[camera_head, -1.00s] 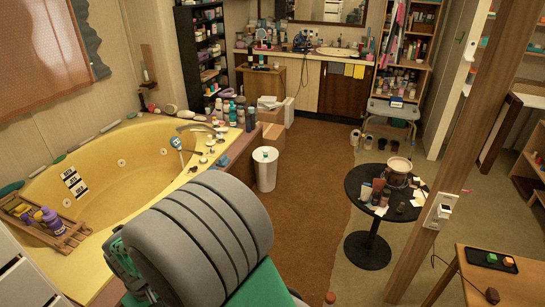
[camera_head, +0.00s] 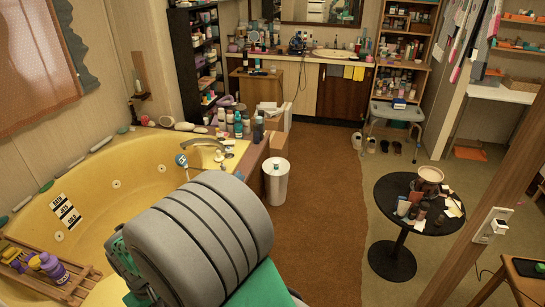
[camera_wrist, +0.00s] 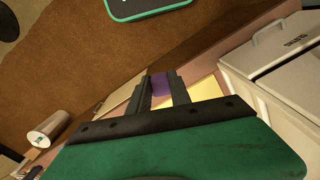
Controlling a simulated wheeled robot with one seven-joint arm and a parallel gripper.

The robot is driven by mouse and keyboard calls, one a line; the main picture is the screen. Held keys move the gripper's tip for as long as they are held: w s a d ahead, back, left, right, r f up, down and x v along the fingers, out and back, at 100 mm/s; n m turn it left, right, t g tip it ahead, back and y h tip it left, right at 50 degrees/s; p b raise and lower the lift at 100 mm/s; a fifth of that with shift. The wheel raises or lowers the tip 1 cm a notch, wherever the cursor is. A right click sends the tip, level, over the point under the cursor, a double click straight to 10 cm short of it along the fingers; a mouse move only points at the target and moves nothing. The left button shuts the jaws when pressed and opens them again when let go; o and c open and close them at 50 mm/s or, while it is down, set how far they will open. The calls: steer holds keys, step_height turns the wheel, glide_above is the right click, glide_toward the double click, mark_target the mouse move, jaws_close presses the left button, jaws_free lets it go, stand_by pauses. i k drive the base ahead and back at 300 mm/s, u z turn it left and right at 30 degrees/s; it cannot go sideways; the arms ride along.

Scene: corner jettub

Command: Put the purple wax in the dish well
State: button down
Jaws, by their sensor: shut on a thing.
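In the wrist view my gripper (camera_wrist: 162,82) has its two dark fingers closed on a small purple block, the purple wax (camera_wrist: 159,86). Only part of the wax shows between the fingers. In the head view my own arm fills the lower middle and hides the gripper and the wax. I cannot make out a dish well in either view. Part of a dark tray (camera_head: 528,267) shows on a wooden table at the lower right edge; its contents are cut off.
The yellow tub (camera_head: 95,205) with a wooden rack (camera_head: 75,290) lies at left. A black round table (camera_head: 430,222) holding a pot and jars stands at right. A white bin (camera_head: 276,182) stands beside the tub. The brown carpet (camera_head: 325,215) between bin and round table is clear.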

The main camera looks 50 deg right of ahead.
mark_target(431, 175)
steer(key=z, duration=2.15)
steer(key=i, duration=2.2)
steer(key=z, duration=0.4)
steer(key=i, duration=1.05)
steer(key=u, duration=0.45)
